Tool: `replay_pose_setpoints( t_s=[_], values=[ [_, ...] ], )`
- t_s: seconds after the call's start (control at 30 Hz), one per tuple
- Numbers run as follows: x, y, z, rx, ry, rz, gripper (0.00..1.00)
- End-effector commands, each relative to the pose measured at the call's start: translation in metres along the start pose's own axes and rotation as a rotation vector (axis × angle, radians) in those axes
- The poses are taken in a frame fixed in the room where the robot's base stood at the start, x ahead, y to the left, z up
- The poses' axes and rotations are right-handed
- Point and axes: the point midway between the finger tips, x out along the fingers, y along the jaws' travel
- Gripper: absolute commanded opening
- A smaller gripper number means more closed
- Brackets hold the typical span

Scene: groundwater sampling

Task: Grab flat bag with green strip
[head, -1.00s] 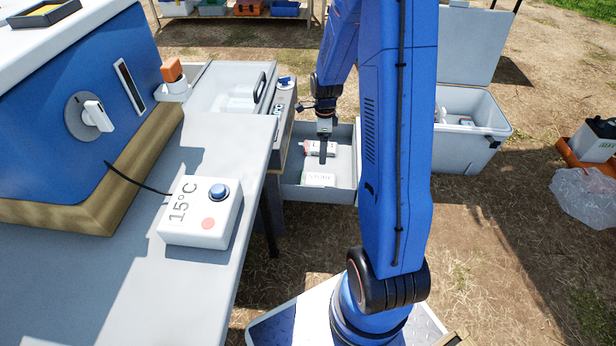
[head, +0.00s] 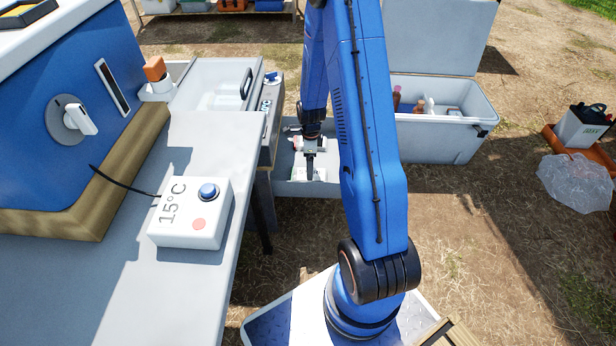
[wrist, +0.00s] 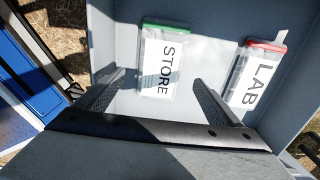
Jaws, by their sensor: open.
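The flat bag with the green strip (wrist: 160,62) lies flat in a grey drawer or tray, with a white STORE label. In the head view this bag (head: 306,174) is partly behind my gripper. A second flat bag with a red strip (wrist: 258,75), labelled LAB, lies to its right in the wrist view. My gripper (wrist: 158,88) is open, its two fingers apart, with the lower part of the STORE bag between the fingertips in the picture. In the head view my gripper (head: 310,176) is over the tray; I cannot tell whether it touches the bag.
The grey tray (head: 283,188) has raised walls around the bags. A white cool box (head: 445,145) with bottles stands open to the right. A bench (head: 110,285) with a 15°C box (head: 190,235) is at the left. Bare ground lies to the right.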

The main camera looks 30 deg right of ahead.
Motion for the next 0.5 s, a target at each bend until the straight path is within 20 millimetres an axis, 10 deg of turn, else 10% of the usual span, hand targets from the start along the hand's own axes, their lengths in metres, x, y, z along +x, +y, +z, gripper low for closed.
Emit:
replay_pose_setpoints(
  t_s=[0.5],
  values=[
    [0.036, 0.0, 0.01, -0.001, 0.001, 0.002, 0.88]
  ],
)
